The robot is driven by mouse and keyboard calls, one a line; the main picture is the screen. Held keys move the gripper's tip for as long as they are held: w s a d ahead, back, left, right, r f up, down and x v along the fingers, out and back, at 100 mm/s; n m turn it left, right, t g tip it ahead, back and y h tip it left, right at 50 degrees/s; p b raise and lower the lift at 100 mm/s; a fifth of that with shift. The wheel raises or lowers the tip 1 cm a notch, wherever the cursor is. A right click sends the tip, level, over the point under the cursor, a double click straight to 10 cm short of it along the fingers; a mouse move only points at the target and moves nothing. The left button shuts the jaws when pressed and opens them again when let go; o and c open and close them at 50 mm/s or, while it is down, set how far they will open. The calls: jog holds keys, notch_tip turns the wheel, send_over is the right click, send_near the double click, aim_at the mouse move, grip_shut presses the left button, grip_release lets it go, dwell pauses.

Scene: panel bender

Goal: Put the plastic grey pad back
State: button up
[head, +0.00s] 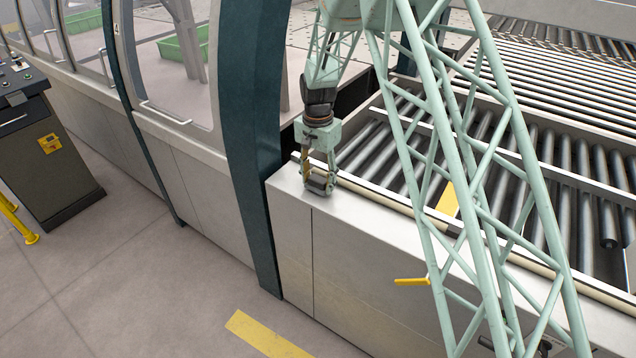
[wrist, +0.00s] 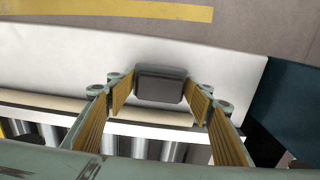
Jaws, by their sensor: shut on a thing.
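The grey pad (wrist: 160,86) is a dark grey block with rounded edges, held between the fingertips of my gripper (wrist: 160,100) in the wrist view. My gripper's yellow-faced fingers are shut on its left and right sides. In the head view my gripper (head: 319,182) points down over the near left corner of the white cabinet top, beside the roller bed. The pad (head: 320,187) shows there as a small dark piece at the fingertips. I cannot tell whether it touches the cabinet top.
The white cabinet top (head: 290,180) is bare around my gripper. A dark teal post (head: 250,140) stands close to the left. The roller conveyor (head: 540,170) lies to the right behind a raised rail. A yellow handle (head: 411,282) sticks out from the cabinet's front.

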aim_at(318, 178)
jog(key=shift+f, duration=0.35)
jog(key=shift+f, duration=0.15)
jog(key=o, duration=1)
notch_tip(318, 178, up, 12)
jog(key=shift+f, duration=0.1)
jog(key=shift+r, duration=0.25)
jog(key=shift+r, duration=0.1)
dwell(0.9)
